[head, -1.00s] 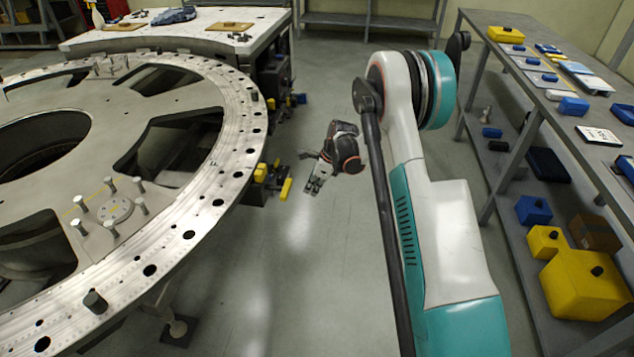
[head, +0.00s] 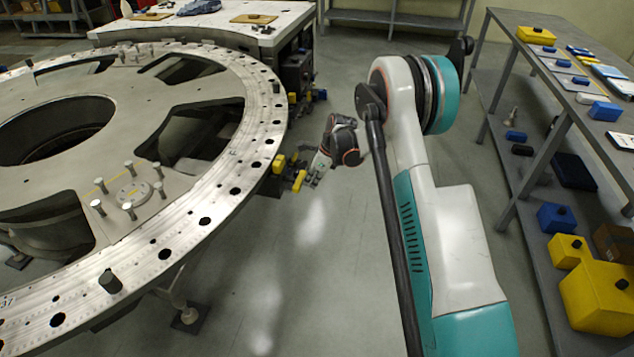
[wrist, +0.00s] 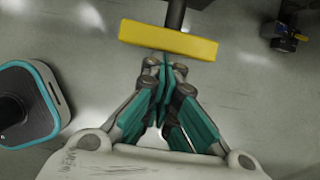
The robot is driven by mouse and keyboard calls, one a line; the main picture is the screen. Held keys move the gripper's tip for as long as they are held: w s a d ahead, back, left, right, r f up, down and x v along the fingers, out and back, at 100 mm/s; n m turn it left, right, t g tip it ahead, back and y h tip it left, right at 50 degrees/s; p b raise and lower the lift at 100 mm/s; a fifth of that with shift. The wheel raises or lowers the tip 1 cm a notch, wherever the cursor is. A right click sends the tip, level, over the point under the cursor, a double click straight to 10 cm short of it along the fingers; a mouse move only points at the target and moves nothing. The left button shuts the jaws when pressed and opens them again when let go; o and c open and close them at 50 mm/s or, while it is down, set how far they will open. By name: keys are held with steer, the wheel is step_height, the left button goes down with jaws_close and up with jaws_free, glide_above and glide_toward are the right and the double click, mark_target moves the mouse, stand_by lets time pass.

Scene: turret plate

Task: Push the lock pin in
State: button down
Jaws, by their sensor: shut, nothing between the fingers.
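The lock pin appears to be the yellow bar (wrist: 168,41) on a dark shaft in the wrist view. The bar lies crosswise, with the shaft running away from its far side. In the head view, its yellow end (head: 299,180) hangs beside the outer rim of the turret plate (head: 190,225). My gripper (wrist: 165,66) is shut and empty, its tips just before the middle of the bar. Contact cannot be told. In the head view, my gripper (head: 314,177) is just right of the yellow end, small and partly hidden by my wrist.
Another yellow piece (head: 279,163) with dark parts sits at the plate's rim. A workbench (head: 215,24) stands behind. A shelf table (head: 545,75) with blue and yellow boxes stands at the right.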

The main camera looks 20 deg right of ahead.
steer(key=shift+w+a, duration=0.45)
steer(key=shift+a, duration=0.3)
steer(key=s+d+r+p, duration=0.2)
steer(key=s+d+r, duration=0.2)
steer(key=r, duration=0.5)
steer(key=d, duration=0.2)
steer(key=shift+d, duration=0.35)
steer(key=shift+r, duration=0.15)
